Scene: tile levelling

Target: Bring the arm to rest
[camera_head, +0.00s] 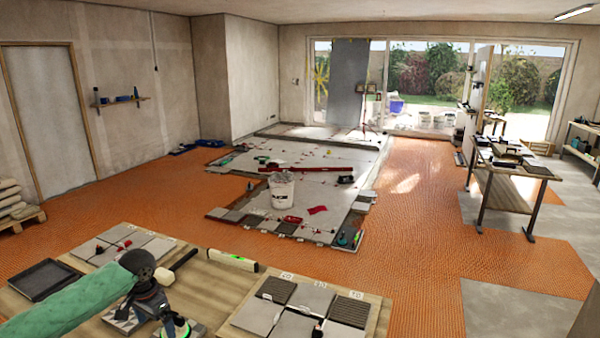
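My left arm, in a green sleeve (65,303), comes in from the lower left over the wooden bench. Its dark wrist bends down to my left gripper (160,312), low over the bench's near part. The fingers are small and dark against other items, so I cannot tell whether they are open or shut. A round green-and-white item (178,329) shows close beside it; I cannot tell whether they touch. My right arm and gripper are out of view.
Beyond is orange matting (420,265), with a partly tiled floor and a white bucket (281,190). A worktable (510,165) stands at right.

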